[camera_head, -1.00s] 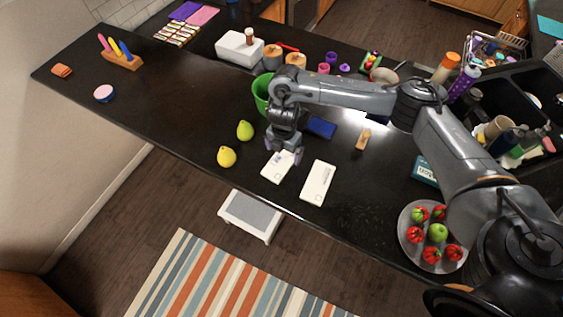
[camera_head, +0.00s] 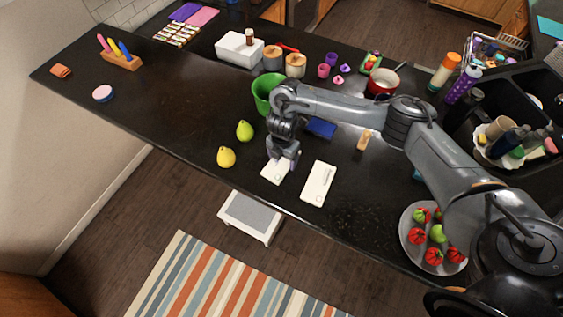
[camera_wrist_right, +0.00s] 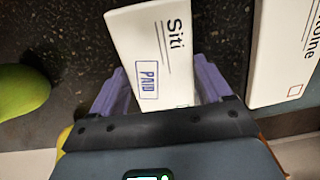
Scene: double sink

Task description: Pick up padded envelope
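Two flat white pieces that look like padded envelopes lie on the black counter. The left one (camera_head: 273,173) is partly hidden under my right gripper (camera_head: 283,162); the other (camera_head: 318,184) lies to its right. In the right wrist view the left envelope (camera_wrist_right: 155,42) reads "Siti" and has a blue "PAID" stamp. The right gripper's purple fingers (camera_wrist_right: 160,88) stand open on either side of its near end, very close to its edges. Firm contact cannot be made out. The second envelope (camera_wrist_right: 284,50) shows at the right edge of that view. My left gripper is out of view.
A green bucket (camera_head: 264,92) and a blue item (camera_head: 321,128) are behind. The counter's front edge is close to the envelopes.

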